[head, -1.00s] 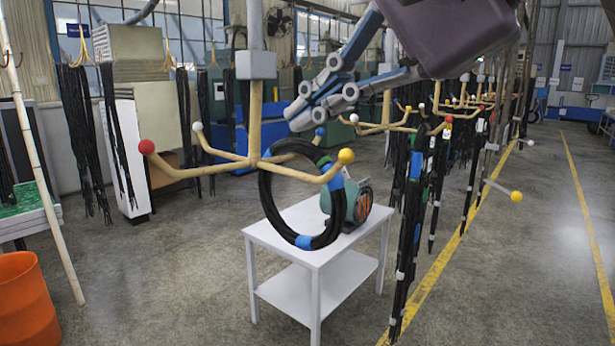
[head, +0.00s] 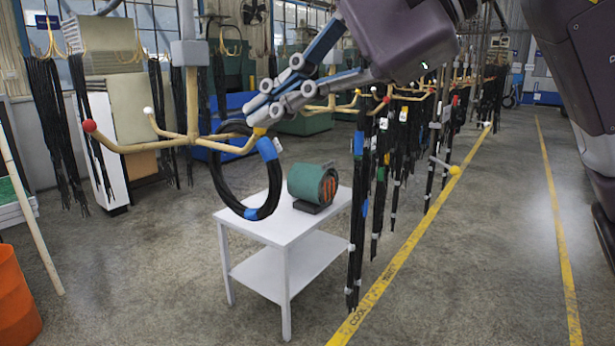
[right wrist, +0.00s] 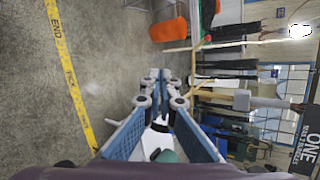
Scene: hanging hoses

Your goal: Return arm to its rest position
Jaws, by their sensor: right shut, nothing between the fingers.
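My right gripper (head: 256,110) reaches down from the top of the head view, shut and empty. Its tips overlap the yellow-ended hook of the tan hose hanger (head: 192,105); I cannot tell whether they touch. A black hose coil (head: 276,186) with blue bands hangs from that hanger arm, below the gripper. In the right wrist view, the closed fingers of the right gripper (right wrist: 163,80) point across the floor towards the hangers. My left gripper is not in view.
A white two-shelf table (head: 285,238) with a green drum (head: 304,183) stands just behind the coil. More hangers with black hoses (head: 358,220) line the right side. An orange bin (head: 14,300) is at lower left. Floor beyond the yellow line is clear.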

